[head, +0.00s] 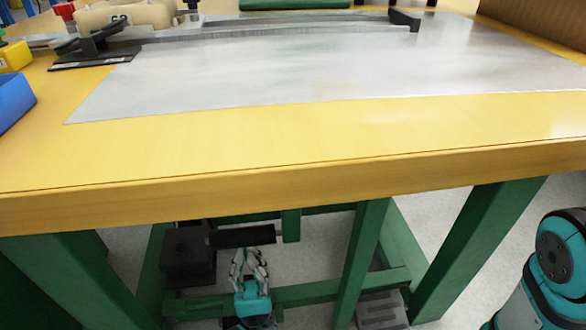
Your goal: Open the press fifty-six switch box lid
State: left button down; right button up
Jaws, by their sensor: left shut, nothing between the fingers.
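My left gripper (249,257) is below the front edge of the bench, pointing away from me, with its fingers together and empty. Just beyond and left of it is a dark box (188,258) under the bench, with a dark cylinder (243,237) reaching right from it above the fingertips. I cannot tell whether the fingers touch either. No label for press fifty-six is readable, and I cannot tell whether the dark box is its switch box or make out a lid. My right arm shows at the lower right; its gripper is out of view.
The yellow bench top (300,140) overhangs the left gripper, and green legs (362,262) and rails stand around it. A metal sheet (300,70) covers much of the top. A beige machine (125,15) and a blue bin (14,100) are at left. A grey pedal-like block (381,310) sits low.

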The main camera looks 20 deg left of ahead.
aim_at(183, 248)
jog(key=k, duration=1)
